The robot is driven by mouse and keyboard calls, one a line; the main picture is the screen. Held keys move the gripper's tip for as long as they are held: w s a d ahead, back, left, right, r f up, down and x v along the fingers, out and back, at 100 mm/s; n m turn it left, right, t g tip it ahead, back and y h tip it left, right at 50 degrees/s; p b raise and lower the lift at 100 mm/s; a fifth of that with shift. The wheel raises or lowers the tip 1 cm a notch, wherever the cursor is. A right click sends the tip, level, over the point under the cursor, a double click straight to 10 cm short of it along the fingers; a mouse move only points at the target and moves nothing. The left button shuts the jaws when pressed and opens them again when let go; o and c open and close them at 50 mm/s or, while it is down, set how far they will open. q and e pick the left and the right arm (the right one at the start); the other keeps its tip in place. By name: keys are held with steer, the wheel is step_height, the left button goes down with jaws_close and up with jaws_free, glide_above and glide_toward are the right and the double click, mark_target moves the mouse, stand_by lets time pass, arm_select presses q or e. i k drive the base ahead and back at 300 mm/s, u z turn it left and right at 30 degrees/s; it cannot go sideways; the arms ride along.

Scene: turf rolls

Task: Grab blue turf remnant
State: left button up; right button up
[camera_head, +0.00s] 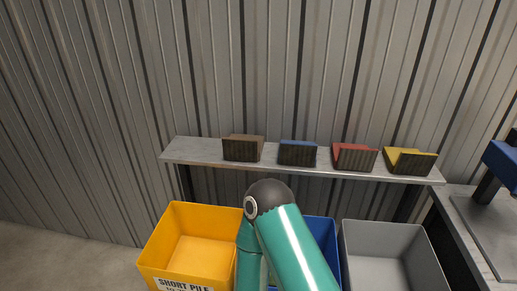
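The blue turf remnant (297,147) is on the metal shelf (205,157) against the wall, second from the left in a row. Its top looks blue and its front face is dark and striped. It stands between a brown piece (243,148) and a red piece (354,157), with gaps on both sides. A teal arm of mine rises from the bottom centre and bends at a dark joint below the shelf. Neither gripper shows in the head view, so I cannot see what they hold.
A yellow piece (410,160) sits at the shelf's right end. Below are a yellow bin (160,240) labelled "SHORT PILE", a blue bin (325,240) partly hidden by my arm, and a grey bin (385,228). A bench (470,215) with blue equipment (502,164) stands right.

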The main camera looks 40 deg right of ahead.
mark_target(295, 153)
steer(key=z, duration=0.1)
steer(key=k, duration=0.9)
steer(key=z, duration=0.6)
steer(key=i, duration=0.5)
